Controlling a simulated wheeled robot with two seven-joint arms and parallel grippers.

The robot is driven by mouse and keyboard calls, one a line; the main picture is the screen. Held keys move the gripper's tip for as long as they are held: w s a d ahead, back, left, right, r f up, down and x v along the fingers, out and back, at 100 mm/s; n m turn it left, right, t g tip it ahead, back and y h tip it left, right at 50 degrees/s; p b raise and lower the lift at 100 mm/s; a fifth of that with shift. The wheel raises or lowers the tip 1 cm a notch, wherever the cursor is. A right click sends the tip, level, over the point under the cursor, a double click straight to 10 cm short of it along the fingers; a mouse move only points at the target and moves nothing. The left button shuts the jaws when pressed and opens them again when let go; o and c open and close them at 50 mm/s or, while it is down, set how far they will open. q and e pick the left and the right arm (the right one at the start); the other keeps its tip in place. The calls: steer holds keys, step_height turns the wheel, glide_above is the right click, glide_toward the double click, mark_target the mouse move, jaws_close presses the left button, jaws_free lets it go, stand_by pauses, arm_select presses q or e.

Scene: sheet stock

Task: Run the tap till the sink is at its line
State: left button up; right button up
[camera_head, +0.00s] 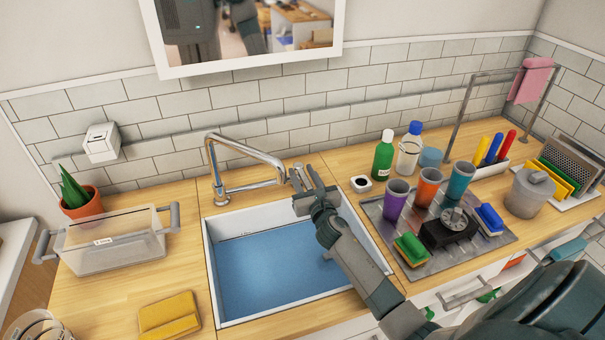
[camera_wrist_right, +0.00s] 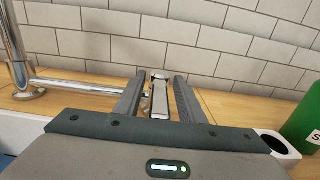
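The sink (camera_head: 212,262) is a white basin set in the wooden counter. Blue water (camera_head: 265,270) covers its floor; a short faint mark shows near the water on the far wall, but I cannot tell if the level meets it. The chrome tap (camera_head: 213,165) stands behind the basin, its spout reaching right; its base also shows in the right wrist view (camera_wrist_right: 22,70). My right gripper (camera_head: 301,176) is at the spout's right end. In the right wrist view its fingers (camera_wrist_right: 157,92) are apart, with a metal tap part between them and gaps beside it. My left gripper is not visible.
Left of the sink are a clear bin (camera_head: 110,245), a potted plant (camera_head: 82,200) and a yellow cloth (camera_head: 169,317). To the right, a green bottle (camera_head: 383,158), cups and sponges stand by or on a grey drain mat (camera_head: 425,262). My right arm crosses the sink's right edge.

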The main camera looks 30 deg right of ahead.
jaws_close()
